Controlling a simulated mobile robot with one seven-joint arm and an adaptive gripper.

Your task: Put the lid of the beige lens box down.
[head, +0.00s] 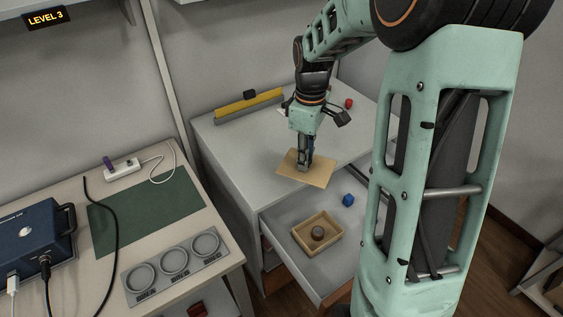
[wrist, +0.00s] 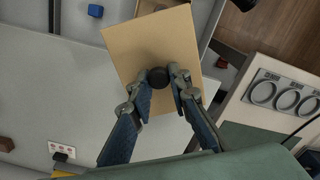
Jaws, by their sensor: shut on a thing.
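My gripper (head: 304,163) is shut on the dark round knob (wrist: 158,77) of the flat beige lid (head: 318,176). In the head view the lid is level or nearly so, over the front edge of the grey cabinet top; I cannot tell whether it touches. The lid (wrist: 170,45) fills the upper middle of the wrist view. The beige lens box (head: 301,238) stands without its lid in the open drawer (head: 284,222), below the lid, with a round dark object (head: 318,233) inside. In the wrist view the lid hides most of the box.
A blue cube (head: 348,200) lies in the drawer right of the box. The cabinet top (head: 235,140) has free room left of the lid; a yellow bar (head: 249,103) and a red object (head: 349,103) lie farther back. A workbench with a green mat (head: 150,215) stands at left.

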